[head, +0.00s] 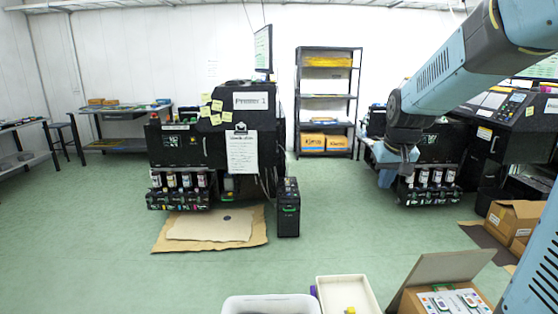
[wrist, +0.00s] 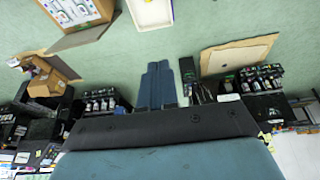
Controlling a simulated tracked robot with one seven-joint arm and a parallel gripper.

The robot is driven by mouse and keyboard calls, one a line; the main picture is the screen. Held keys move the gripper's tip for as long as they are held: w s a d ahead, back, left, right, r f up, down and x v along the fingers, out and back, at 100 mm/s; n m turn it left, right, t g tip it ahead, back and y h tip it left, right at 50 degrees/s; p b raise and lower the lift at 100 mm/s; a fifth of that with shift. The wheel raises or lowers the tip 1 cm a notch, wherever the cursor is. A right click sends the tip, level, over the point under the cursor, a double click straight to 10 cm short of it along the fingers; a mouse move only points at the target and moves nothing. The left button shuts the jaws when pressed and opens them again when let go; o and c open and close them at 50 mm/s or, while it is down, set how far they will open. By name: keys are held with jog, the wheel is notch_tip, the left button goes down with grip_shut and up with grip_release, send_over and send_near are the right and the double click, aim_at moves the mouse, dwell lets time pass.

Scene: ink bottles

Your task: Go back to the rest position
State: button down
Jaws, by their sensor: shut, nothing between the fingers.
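My gripper (wrist: 157,66) shows in the wrist view as two blue fingers side by side, shut with nothing between them. They point out over the green floor, clear of any object. In the head view the blue end of my arm (head: 396,156) hangs at the right, in front of the right-hand printer (head: 440,146); the fingertips are hard to make out there. Several ink bottles (head: 423,178) stand in a row on the right printer's front. More ink bottles (head: 171,181) stand on the left printer (head: 262,130).
Along the near edge are a grey bin (head: 270,304), a white tray (head: 347,292) with a yellow item, and an open cardboard box (head: 452,268). The middle floor is clear.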

jog(key=s+a+r, duration=0.1)
jog(key=s+a, duration=0.1)
jog(key=s, duration=0.9)
jog(key=s+a+r+t, duration=0.1)
jog(key=s+a+r, duration=0.1)
jog(key=s, duration=0.9)
jog(key=shift+s+r, duration=0.3)
jog(key=shift+s, duration=0.1)
